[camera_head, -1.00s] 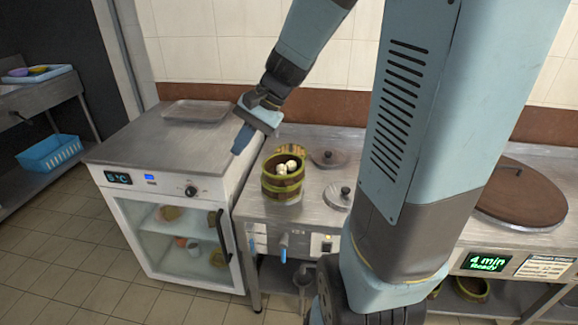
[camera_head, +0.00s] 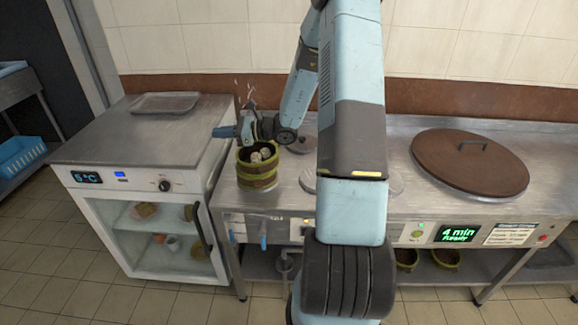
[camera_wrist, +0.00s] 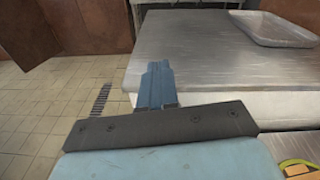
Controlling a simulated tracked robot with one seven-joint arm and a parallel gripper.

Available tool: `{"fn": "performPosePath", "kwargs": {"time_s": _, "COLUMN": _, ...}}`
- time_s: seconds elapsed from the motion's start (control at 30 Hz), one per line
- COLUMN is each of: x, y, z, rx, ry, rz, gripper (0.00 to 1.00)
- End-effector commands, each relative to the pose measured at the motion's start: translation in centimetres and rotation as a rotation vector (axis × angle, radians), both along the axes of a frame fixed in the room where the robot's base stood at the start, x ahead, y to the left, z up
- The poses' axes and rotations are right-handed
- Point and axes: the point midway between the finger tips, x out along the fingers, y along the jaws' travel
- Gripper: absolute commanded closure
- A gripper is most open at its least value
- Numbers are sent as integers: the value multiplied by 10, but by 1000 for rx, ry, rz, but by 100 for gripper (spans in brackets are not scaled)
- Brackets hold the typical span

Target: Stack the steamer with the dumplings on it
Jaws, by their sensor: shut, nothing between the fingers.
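The steamer (camera_head: 258,181), a round wooden basket with green bands, stands on the steel counter at the left end. The pale dumplings (camera_head: 263,154) show in its open top. In the wrist view only a bit of a yellow-green rim and something orange (camera_wrist: 296,168) shows at the lower right corner. My gripper (camera_head: 222,132) is just above and left of the steamer in the head view, pointing left towards the fridge top. Its blue fingers (camera_wrist: 156,80) are together and hold nothing. My forearm hides part of the counter behind the steamer.
A fridge cabinet (camera_head: 140,140) stands left of the counter, with a metal tray (camera_head: 165,102) on top. A large brown lid (camera_head: 468,163) covers the right of the counter. Smaller lids (camera_head: 302,144) lie near the steamer. More baskets (camera_head: 445,257) sit on the shelf below.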

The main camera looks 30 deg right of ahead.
Motion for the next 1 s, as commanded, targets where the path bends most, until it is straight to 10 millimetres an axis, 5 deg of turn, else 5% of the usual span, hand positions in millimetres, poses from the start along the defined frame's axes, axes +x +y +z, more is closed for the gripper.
{"fn": "performPosePath", "kwargs": {"time_s": 0.2, "x": 22, "y": -29, "z": -28, "rx": 133, "ry": 55, "rz": -138, "gripper": 100}}
{"fn": "performPosePath", "kwargs": {"time_s": 0.4, "x": 24, "y": -40, "z": -34, "rx": 165, "ry": 67, "rz": -174, "gripper": 100}}
{"fn": "performPosePath", "kwargs": {"time_s": 1.0, "x": -40, "y": -110, "z": -34, "rx": 164, "ry": 67, "rz": -174, "gripper": 100}}
